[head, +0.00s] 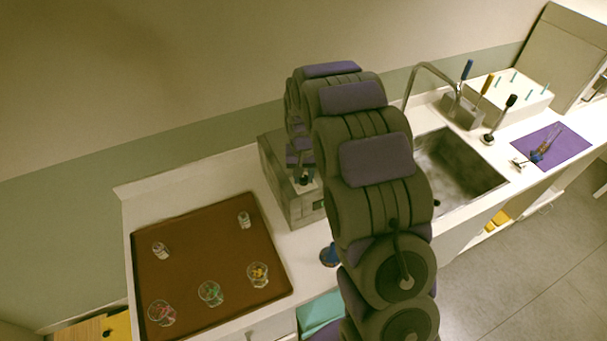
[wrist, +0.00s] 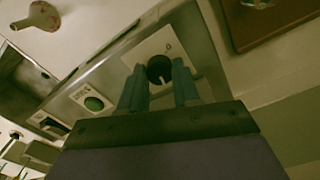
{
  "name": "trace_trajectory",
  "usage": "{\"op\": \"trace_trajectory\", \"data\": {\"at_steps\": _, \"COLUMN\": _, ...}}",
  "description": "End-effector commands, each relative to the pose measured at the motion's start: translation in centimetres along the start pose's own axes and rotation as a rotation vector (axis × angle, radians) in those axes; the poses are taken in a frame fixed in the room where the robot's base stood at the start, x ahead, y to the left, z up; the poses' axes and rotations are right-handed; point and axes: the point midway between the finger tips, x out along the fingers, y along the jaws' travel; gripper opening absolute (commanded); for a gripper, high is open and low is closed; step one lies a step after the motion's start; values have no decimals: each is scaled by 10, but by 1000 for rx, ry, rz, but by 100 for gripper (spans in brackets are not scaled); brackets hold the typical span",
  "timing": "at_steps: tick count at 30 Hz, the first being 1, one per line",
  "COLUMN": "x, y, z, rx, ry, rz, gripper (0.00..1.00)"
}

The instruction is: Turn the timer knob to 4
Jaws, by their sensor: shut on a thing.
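In the head view the grey box (head: 305,211) stands on the counter behind my arm. My gripper (head: 303,172) is in front of it there, and the knob is mostly hidden.
A brown tray (head: 205,285) with several small glasses and jars lies left of the box. A sink (head: 455,170) and a purple mat (head: 550,146) are to the right. A green button (wrist: 93,103) and another dark knob (wrist: 54,126) sit beside the timer plate.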

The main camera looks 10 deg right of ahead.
Motion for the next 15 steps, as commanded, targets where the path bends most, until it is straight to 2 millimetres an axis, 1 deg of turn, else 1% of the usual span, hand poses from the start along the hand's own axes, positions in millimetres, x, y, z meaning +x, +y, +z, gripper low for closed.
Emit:
{"op": "trace_trajectory", "data": {"at_steps": 1, "x": -3, "y": 0, "z": -4, "rx": 44, "ry": 12, "rz": -1, "gripper": 1}}
{"op": "trace_trajectory", "data": {"at_steps": 15, "x": -3, "y": 0, "z": -3, "rx": 490, "ry": 11, "rz": -4, "gripper": 1}}
